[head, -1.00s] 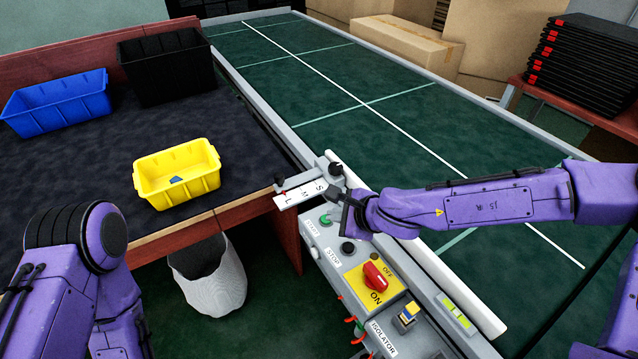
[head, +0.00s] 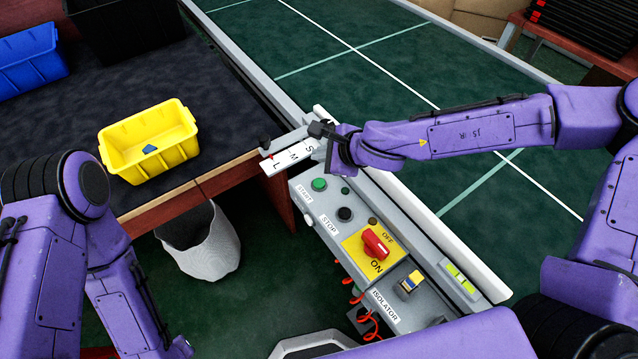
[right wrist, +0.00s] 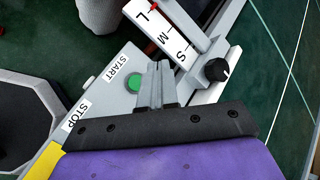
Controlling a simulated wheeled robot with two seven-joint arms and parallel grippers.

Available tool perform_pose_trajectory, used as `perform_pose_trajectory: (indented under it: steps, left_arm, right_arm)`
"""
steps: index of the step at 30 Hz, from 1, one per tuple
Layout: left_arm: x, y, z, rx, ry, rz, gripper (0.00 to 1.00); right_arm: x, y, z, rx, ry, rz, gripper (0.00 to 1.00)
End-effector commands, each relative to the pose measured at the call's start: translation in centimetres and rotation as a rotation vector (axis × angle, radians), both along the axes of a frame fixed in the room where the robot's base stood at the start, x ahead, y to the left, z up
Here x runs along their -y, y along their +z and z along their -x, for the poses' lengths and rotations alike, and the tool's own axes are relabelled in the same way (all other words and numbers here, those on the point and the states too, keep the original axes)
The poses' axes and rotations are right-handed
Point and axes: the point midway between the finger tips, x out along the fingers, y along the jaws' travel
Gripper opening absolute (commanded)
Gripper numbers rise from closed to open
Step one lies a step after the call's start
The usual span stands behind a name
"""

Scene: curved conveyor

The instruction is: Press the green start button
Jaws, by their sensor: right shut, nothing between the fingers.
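The green start button (head: 319,184) sits at the far end of the grey control panel (head: 330,209), beside the START label. It also shows in the right wrist view (right wrist: 133,83). My right gripper (head: 331,158) is shut and empty. In the head view it is just beyond the button, by the S end of the white S-M-L scale (head: 289,159). In the right wrist view its fingers (right wrist: 156,72) are just right of the button and leave it uncovered. I cannot tell their height above the panel. My left arm is at the lower left, with its gripper out of view.
A black stop button (head: 344,214) and a red isolator switch (head: 376,241) on a yellow plate lie nearer on the panel. A black knob (right wrist: 217,69) is close to the right gripper. A yellow bin (head: 148,140) stands on the table left; the green conveyor (head: 390,85) is clear.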

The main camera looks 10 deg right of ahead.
Motion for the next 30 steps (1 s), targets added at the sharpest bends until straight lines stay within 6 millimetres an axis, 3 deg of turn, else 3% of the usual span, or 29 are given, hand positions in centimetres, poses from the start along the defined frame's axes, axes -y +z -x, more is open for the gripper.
perform_pose_trajectory:
  steps: [3, 12, 17, 30]
  left_arm:
    - [0.0, -2.5, 0.0, 0.0, 0.0, 0.0, 0.36]
    - [0.0, -6.5, 0.0, 0.0, 0.0, 0.0, 0.36]
    - [0.0, -7.2, 0.0, 0.0, 0.0, 0.0, 0.36]
    - [0.0, -7.1, 0.0, 0.0, 0.0, 0.0, 0.36]
  right_arm:
    - [0.0, -2.4, 0.0, -0.001, 0.0, -0.001, 0.0]
    - [0.0, -6.5, 0.0, -0.002, -0.001, 0.0, 0.0]
    - [0.0, -7.4, 0.0, 0.0, 0.0, 0.0, 0.0]
    - [0.0, -7.3, 0.0, 0.0, 0.0, 0.0, 0.0]
